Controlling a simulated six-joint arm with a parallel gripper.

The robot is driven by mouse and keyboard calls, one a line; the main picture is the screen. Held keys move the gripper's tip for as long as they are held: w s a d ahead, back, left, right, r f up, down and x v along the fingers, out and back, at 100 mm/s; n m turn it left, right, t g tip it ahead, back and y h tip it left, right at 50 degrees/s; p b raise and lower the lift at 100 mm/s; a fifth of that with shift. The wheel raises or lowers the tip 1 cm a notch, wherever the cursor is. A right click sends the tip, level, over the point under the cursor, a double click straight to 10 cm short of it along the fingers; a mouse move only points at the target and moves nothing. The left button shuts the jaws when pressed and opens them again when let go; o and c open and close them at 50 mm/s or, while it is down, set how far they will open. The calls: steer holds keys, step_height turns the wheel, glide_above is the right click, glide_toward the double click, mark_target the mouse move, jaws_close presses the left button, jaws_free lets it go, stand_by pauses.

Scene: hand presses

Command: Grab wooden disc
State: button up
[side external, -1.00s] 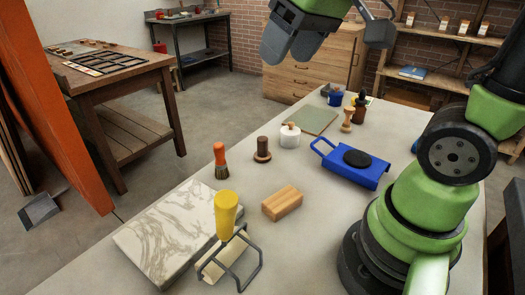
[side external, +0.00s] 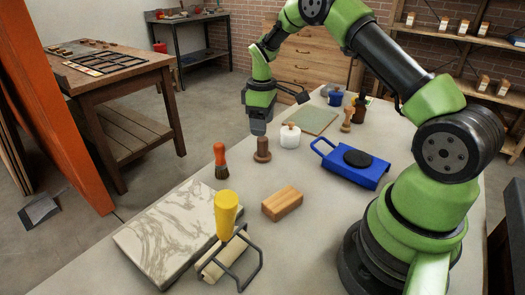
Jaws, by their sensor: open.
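The best match for the wooden disc is a dark brown turned-wood piece (side external: 262,151) with a round base and an upright knob. It stands on the grey table left of a white cylinder with a wooden knob. My gripper (side external: 258,131) points down just above and behind it in the side view, apart from it as far as I can tell. It is open and holds nothing. The exact gap is hard to judge.
An orange-handled brush (side external: 220,162) stands at left, and the white cylinder (side external: 290,138) close at right. A blue tray with a black disc (side external: 356,157), wooden block (side external: 282,204), yellow-handled roller (side external: 227,215) and marble slab (side external: 165,232) lie nearer. A green mat (side external: 318,119) lies behind.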

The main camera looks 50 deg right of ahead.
mark_target(263, 139)
step_height(263, 139, down, 8)
steer(key=shift+d+r, duration=0.1)
steer(key=shift+r, duration=0.15)
steer(key=c, duration=1)
